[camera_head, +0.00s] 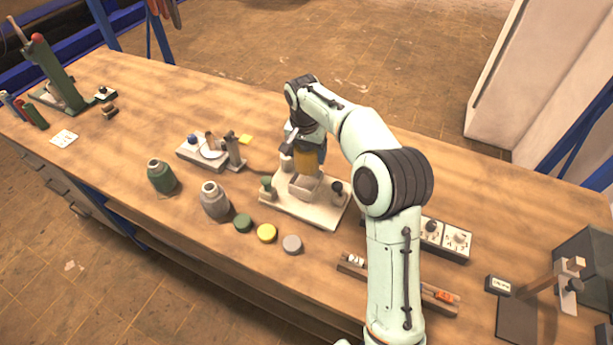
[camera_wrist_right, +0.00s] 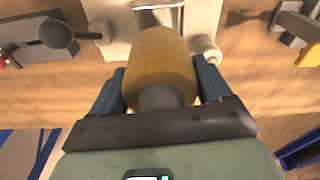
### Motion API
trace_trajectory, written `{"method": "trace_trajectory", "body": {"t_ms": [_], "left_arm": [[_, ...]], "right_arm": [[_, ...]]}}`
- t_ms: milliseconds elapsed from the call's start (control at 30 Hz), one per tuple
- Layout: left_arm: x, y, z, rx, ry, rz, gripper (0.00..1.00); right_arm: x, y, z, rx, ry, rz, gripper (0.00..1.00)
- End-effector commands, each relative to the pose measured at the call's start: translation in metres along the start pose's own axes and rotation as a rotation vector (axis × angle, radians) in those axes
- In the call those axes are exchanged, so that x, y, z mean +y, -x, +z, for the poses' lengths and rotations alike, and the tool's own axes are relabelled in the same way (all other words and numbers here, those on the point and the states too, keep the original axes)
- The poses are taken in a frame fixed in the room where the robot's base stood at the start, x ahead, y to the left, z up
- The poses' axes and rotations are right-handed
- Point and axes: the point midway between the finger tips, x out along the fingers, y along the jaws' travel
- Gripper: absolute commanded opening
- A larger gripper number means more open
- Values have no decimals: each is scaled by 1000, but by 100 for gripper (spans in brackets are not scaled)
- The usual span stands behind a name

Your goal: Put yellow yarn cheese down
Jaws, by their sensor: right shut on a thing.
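The yellow yarn cheese (camera_head: 305,163) is a thick yellow-ochre cylinder with a grey core end. My right gripper (camera_head: 306,150) is shut on it and holds it over the white base plate (camera_head: 318,215), at the small open box-like holder on that plate. In the right wrist view the yarn cheese (camera_wrist_right: 158,62) sits between the two blue-grey fingers of the right gripper (camera_wrist_right: 162,90). Whether its lower end touches the holder is hard to tell. My left gripper is not in view.
A green bottle (camera_head: 161,177) and a grey bottle (camera_head: 214,200) stand left of the plate. Green, yellow (camera_head: 266,233) and grey discs lie in front of it. A small white device (camera_head: 210,152) is behind left. A wooden tray (camera_head: 430,292) lies front right. The table's left part has free room.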

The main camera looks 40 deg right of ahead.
Motion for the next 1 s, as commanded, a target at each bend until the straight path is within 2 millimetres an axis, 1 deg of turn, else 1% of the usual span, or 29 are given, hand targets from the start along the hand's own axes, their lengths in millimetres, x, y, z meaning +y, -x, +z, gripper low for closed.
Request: {"method": "trace_trajectory", "body": {"t_ms": [33,100,267,333,500,600,700,1000], "left_arm": [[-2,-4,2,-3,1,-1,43],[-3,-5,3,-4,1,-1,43],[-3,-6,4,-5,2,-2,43],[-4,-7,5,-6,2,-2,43],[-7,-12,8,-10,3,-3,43],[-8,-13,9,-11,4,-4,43],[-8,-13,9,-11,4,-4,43],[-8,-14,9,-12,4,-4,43]], "right_arm": [[1,-12,2,-2,0,2,43],[0,-22,3,0,-1,0,43],[-1,-33,4,2,-1,-2,43],[0,-41,4,0,0,-1,43],[0,-72,9,-1,1,1,43],[0,-84,10,1,1,-1,43],[-1,-88,10,3,0,-3,43],[-1,-90,10,3,0,-3,43]]}}
